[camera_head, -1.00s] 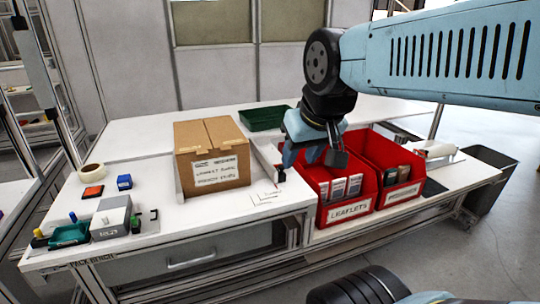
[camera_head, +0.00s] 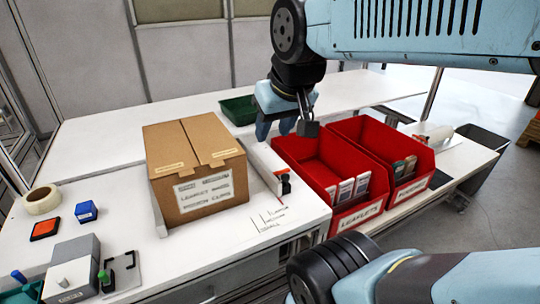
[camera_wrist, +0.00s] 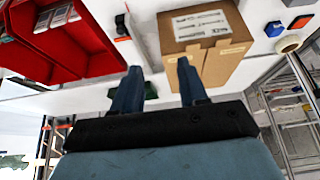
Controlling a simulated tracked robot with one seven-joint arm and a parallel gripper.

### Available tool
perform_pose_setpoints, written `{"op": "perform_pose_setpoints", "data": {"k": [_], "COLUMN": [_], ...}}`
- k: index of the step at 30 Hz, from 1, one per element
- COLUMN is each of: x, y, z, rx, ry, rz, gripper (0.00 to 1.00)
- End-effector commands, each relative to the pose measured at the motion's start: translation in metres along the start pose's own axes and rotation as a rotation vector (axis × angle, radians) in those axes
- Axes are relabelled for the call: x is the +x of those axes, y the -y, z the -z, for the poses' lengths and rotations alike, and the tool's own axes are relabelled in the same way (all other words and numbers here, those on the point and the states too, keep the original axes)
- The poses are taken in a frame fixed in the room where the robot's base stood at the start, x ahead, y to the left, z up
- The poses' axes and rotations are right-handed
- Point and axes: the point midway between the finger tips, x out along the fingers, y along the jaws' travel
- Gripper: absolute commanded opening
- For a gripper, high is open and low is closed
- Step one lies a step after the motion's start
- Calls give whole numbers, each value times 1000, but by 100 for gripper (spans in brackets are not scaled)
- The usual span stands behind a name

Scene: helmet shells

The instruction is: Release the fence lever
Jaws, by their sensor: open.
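The fence lever (camera_head: 285,184) is a small black handle with a red part at the front end of the white fence (camera_head: 265,163). The fence runs along the right side of the cardboard box (camera_head: 205,190). In the wrist view the lever (camera_wrist: 121,27) is small, near the top, left of the box (camera_wrist: 210,70). My gripper (camera_head: 285,126) is open and empty, above and behind the lever, near the rear left of the leaflets bin.
Two red bins stand right of the fence, leaflets (camera_head: 358,217) and another (camera_head: 412,192). A green tray (camera_head: 238,110) sits behind. Tape (camera_head: 42,200), a blue block (camera_head: 87,211) and a grey box (camera_head: 72,268) lie at left. Bench before the lever is clear, with printed marks.

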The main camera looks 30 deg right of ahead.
Motion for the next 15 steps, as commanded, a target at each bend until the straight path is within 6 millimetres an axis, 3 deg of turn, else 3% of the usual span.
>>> {"op": "perform_pose_setpoints", "data": {"k": [15], "x": [3], "y": [-2], "z": [8], "rx": [38], "ry": [21], "rz": [8], "gripper": [43]}}
